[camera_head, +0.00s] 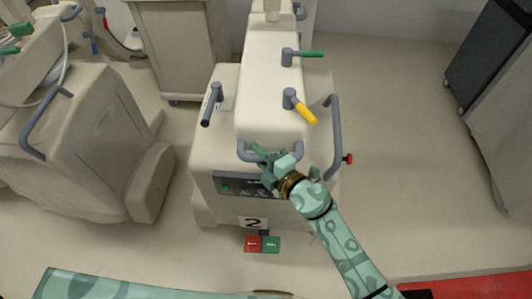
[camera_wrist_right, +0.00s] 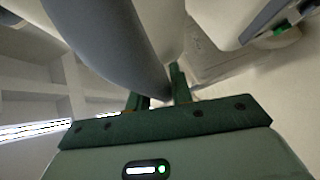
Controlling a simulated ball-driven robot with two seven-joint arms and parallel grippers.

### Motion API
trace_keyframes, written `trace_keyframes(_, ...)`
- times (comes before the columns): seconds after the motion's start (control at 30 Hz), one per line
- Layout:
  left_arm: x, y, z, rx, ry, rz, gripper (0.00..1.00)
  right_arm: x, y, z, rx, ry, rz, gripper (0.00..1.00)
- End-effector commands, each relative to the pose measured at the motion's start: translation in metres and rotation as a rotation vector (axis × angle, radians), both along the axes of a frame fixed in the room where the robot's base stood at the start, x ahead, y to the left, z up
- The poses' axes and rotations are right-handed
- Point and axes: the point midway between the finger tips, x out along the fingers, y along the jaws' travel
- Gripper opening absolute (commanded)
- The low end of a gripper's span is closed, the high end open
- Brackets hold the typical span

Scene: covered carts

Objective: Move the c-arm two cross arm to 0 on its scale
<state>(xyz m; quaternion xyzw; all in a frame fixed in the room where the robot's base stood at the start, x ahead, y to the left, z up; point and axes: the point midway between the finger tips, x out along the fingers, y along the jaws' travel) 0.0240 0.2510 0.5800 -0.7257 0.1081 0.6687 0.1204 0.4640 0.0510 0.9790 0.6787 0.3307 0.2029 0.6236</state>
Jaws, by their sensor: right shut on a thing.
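The c-arm two cart (camera_head: 210,160) stands in front of me, marked by a "2" label (camera_head: 253,223) low on its front. Its cream cross arm (camera_head: 268,105) points toward me, with a grey handle (camera_head: 245,152) across its near end. My right gripper (camera_head: 272,163) is shut on this handle. In the right wrist view the grey handle (camera_wrist_right: 110,40) runs down between the green fingers (camera_wrist_right: 160,92). I cannot make out a scale or its pointer. My left gripper is not in view.
The cart carries a green lever (camera_head: 312,54), a yellow lever (camera_head: 305,113), a black-tipped lever (camera_head: 211,105) and a grey side rail (camera_head: 334,135). Red and green pedals (camera_head: 262,244) sit at its foot. Another covered cart (camera_head: 75,140) stands left.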

Motion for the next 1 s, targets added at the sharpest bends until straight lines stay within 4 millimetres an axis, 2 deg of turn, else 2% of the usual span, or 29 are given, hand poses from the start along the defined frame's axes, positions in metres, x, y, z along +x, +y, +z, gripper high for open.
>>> trace_keyframes(0.03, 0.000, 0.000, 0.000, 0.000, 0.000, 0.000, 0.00, -0.006, 0.009, 0.000, 0.012, 0.013, 0.018, 0.00)
trace_keyframes(0.27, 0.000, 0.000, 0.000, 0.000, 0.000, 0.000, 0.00, -0.006, 0.008, -0.001, 0.010, 0.013, 0.017, 0.00)
trace_keyframes(0.3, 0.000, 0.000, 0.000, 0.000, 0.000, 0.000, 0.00, -0.006, 0.007, -0.001, 0.009, 0.013, 0.018, 0.33)
trace_keyframes(0.33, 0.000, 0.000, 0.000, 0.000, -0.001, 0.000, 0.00, -0.006, 0.007, -0.001, 0.008, 0.012, 0.017, 0.41)
trace_keyframes(0.37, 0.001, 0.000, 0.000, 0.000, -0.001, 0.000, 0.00, -0.006, 0.006, -0.001, 0.008, 0.011, 0.016, 0.43)
trace_keyframes(0.77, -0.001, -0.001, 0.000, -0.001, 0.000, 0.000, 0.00, -0.004, 0.003, 0.000, 0.002, 0.003, 0.009, 0.43)
trace_keyframes(1.0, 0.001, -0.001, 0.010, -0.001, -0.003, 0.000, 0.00, -0.021, -0.015, 0.004, 0.001, 0.005, 0.009, 0.43)
